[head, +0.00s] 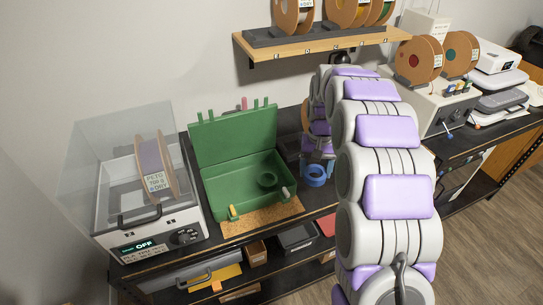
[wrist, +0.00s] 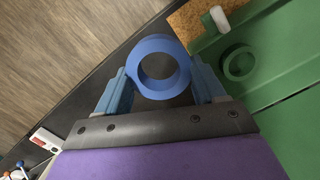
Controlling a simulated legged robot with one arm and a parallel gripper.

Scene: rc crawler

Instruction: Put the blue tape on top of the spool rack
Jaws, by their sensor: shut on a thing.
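The blue tape (wrist: 161,93) is a ring. It sits between the two blue fingers of my gripper (wrist: 160,70), which is shut on its outer sides. In the head view the tape (head: 315,182) is just right of the green case, at the bench; I cannot tell whether it touches the bench top. My gripper (head: 318,162) is partly hidden there. A dark rack (head: 338,42) holding cardboard spools is on the wooden wall shelf, up and behind my arm; it looks like the spool rack. My arm does not hide its upper part.
The open green case (head: 232,138) holds a green ring (head: 267,180). A filament dryer (head: 150,225) stands left. More spools (head: 418,60) stand on a white machine (head: 440,105) at right. The wall shelf (head: 270,53) overhangs the bench.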

